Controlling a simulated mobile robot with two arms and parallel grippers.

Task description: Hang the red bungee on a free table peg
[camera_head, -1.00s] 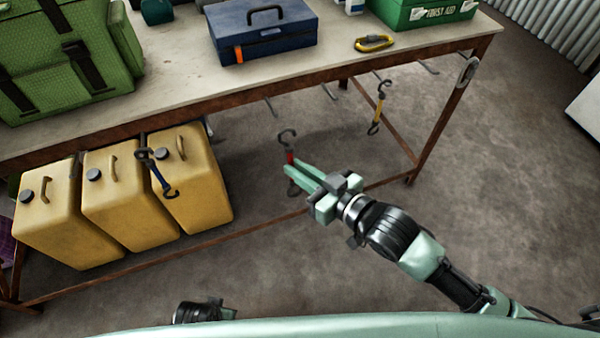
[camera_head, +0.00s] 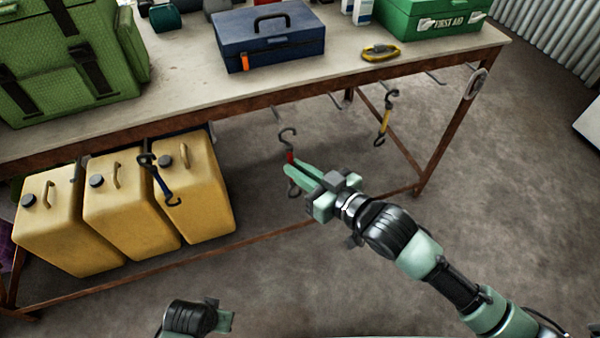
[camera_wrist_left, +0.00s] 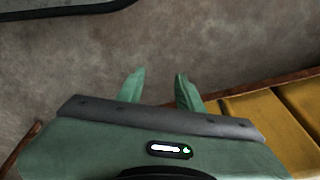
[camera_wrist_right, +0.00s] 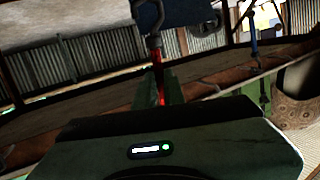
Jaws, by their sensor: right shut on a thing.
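The red bungee (camera_head: 290,157) with dark hooks at its ends is held upright in my right gripper (camera_head: 290,171), below the table's front edge. In the right wrist view the red bungee (camera_wrist_right: 158,75) stands between the closed fingers. Metal pegs stick out under the table edge; one bare peg (camera_head: 436,78) is at the right, another (camera_head: 342,100) further left.
A grey ring (camera_head: 476,83) hangs at the right corner.

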